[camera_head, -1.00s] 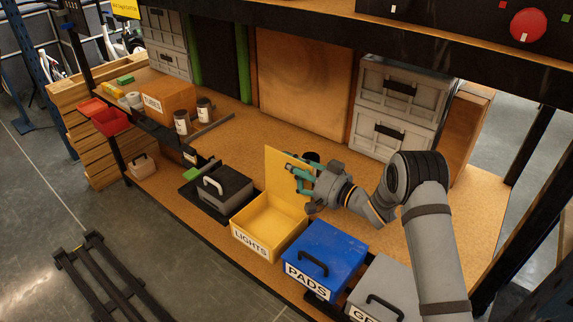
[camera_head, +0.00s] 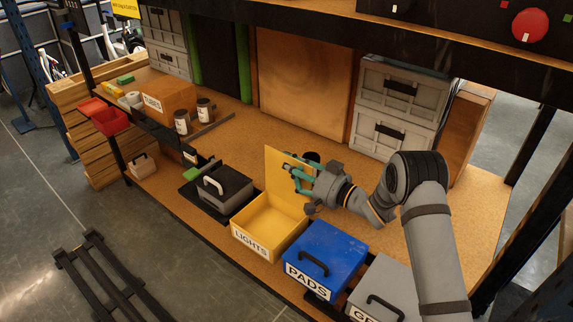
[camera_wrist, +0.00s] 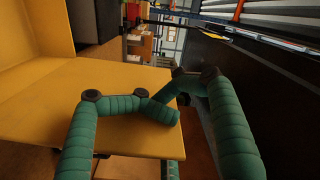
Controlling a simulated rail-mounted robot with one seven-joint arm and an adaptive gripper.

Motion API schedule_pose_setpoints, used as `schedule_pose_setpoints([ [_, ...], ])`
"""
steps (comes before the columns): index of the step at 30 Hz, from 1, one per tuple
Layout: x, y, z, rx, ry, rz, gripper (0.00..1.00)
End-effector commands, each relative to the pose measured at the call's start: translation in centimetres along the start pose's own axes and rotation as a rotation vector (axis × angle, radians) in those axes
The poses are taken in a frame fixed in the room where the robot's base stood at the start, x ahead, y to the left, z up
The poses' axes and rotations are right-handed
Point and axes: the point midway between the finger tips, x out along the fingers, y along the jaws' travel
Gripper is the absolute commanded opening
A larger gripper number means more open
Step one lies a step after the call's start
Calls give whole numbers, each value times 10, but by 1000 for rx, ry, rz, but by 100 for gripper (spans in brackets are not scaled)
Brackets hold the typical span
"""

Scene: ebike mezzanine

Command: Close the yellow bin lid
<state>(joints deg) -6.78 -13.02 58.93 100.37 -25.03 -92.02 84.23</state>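The yellow bin (camera_head: 265,246), labelled LIGHTS, stands on the workbench with its inside showing empty. Its yellow lid (camera_head: 276,178) stands upright at the back, so the bin is open. My gripper (camera_head: 293,177), with teal fingers, is at the lid's right edge, and its fingers overlap the lid's front face. In the wrist view the lid (camera_wrist: 40,115) fills the lower left behind one finger. The fingertips (camera_wrist: 164,106) look close together there. Whether they pinch the lid or only rest beside it cannot be told.
A blue PADS bin (camera_head: 325,254) and a grey bin (camera_head: 388,283) stand to the right. A dark grey box with a handle (camera_head: 222,188) stands to the left. Grey crates (camera_head: 388,136) are at the back right. The bench behind the lid (camera_head: 255,135) is mostly clear.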

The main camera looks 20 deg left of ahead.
Motion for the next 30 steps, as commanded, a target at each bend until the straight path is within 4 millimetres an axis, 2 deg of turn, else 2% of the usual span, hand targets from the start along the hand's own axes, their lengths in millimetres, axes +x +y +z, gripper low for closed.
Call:
schedule_pose_setpoints([
  [14, -2, 2, -1, 2, 2, 4, 28],
  [30, -43, 4, -2, 6, 5, 10, 28],
])
